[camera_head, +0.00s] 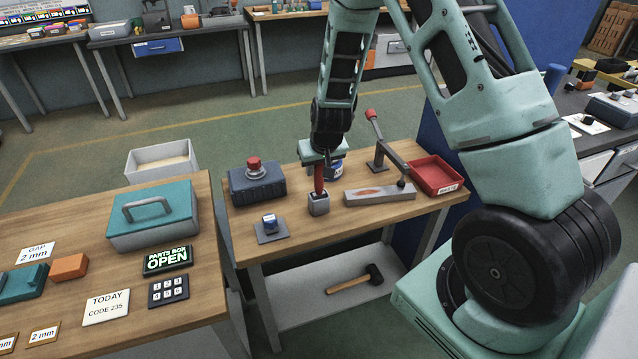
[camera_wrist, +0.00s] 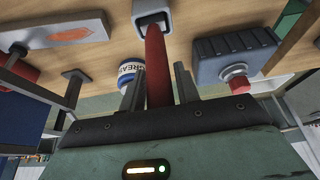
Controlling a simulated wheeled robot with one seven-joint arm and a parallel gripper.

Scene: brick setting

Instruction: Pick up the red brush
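The red brush (camera_head: 319,178) stands upright, its red handle rising from a small grey holder (camera_head: 318,207) on the right workbench. Its bristle end is hidden inside the holder. My gripper (camera_head: 321,162) is directly above it, pointing down, with the top of the handle in between its fingers. In the wrist view the red handle (camera_wrist: 157,70) runs between the two grey fingers (camera_wrist: 159,88) up to the holder (camera_wrist: 153,18). A narrow gap shows beside the handle, so the fingers look open around it.
Near the holder are a dark box with a red knob (camera_head: 256,180), a small block on a plate (camera_head: 270,228), a grey block with an orange mark (camera_head: 380,193), a lever stand (camera_head: 385,155) and a red tray (camera_head: 437,175). A grease tin (camera_wrist: 130,72) stands close behind.

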